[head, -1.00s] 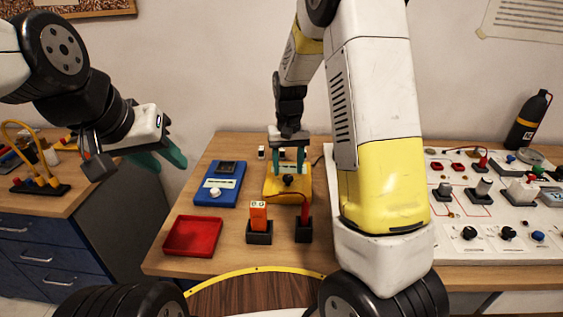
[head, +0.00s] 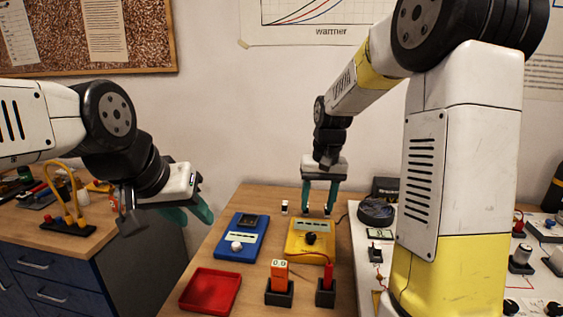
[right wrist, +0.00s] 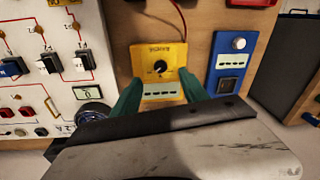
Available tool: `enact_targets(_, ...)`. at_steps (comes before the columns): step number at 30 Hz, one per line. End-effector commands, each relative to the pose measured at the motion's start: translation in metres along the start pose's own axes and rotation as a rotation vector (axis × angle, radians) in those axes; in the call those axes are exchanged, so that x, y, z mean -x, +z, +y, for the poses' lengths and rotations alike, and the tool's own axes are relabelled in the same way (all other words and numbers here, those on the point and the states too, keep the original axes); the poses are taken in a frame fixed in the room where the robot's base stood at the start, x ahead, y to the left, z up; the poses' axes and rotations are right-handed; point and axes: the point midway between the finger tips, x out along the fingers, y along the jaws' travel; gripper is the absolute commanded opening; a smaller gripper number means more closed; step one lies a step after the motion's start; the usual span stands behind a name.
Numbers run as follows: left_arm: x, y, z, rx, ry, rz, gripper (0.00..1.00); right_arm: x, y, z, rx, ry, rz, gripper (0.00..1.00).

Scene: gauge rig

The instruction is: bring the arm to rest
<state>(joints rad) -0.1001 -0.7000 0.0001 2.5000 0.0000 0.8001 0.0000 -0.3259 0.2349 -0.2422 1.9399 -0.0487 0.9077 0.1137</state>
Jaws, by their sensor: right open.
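My right gripper (head: 319,198) is open and empty, with its green fingers pointing down above the far end of the yellow meter (head: 298,249). In the right wrist view its fingers (right wrist: 160,97) show on either side of the yellow meter (right wrist: 145,57), which has a black knob and a small display. I cannot tell its exact height above the meter, but it looks apart from it. My left gripper (head: 192,212) hangs at the left, beyond the table's left edge, with green fingers close together in the picture; whether they are shut is unclear.
A blue meter (head: 223,249), a red tray (head: 196,293), an orange device (head: 279,271) in a dark holder and a red probe (head: 328,271) in another holder stand on the table. A white panel (head: 368,250) with components lies right. A blue cabinet (head: 60,285) stands left.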

Motion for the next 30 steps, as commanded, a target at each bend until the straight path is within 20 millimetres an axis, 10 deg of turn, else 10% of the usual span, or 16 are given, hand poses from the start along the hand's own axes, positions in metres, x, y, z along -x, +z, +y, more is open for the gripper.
enact_targets(15,0.000,0.000,0.000,0.000,0.000,0.000,0.36,0.108,0.125,0.011,0.035,-0.130,0.302,0.52)
enact_targets(30,0.000,0.000,0.000,0.000,0.000,0.000,0.36,0.121,0.195,0.013,0.066,-0.114,0.471,0.52)
